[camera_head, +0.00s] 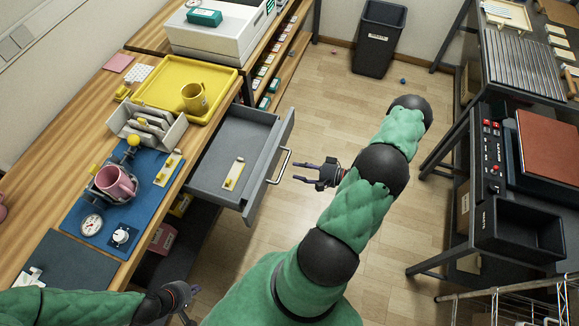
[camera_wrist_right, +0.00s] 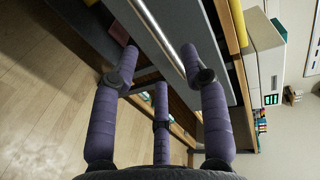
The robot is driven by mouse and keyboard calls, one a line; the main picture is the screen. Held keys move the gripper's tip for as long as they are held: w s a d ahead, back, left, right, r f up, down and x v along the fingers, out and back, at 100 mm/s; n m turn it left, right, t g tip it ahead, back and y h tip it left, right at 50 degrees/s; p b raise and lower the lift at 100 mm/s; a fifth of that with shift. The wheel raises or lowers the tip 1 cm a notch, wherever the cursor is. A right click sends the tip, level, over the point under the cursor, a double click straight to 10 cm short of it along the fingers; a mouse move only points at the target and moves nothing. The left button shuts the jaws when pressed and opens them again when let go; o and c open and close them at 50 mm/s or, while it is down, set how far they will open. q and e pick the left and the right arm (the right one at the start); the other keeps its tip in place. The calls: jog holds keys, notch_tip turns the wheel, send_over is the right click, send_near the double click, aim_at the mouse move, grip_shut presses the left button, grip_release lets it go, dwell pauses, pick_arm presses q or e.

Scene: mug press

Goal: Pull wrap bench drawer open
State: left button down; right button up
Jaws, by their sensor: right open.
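The grey wrap bench drawer (camera_head: 212,166) is pulled well out from under the wooden bench, and its inside shows. A small pale plate with a yellow part (camera_head: 234,173) lies in it. The bar handle (camera_head: 281,167) is on the drawer's front; it also shows in the right wrist view (camera_wrist_right: 163,36). My right gripper (camera_head: 296,172) is open and empty, just right of the handle, with a small gap in the head view. In the wrist view its purple fingers (camera_wrist_right: 165,58) point towards the drawer front. My left gripper (camera_head: 192,304) is low by the bench's front edge, fingers apart, partly visible.
On the bench are a yellow tray (camera_head: 165,99) with a yellow mug (camera_head: 194,97), a grey rack (camera_head: 148,128), and a pink mug (camera_head: 115,182) in a fixture on a blue mat.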

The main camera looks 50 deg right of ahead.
jog(key=v, duration=0.5)
jog(key=shift+s+d, duration=0.1)
jog(key=shift+s, duration=0.05)
jog(key=shift+s, duration=0.1)
dwell(0.4)
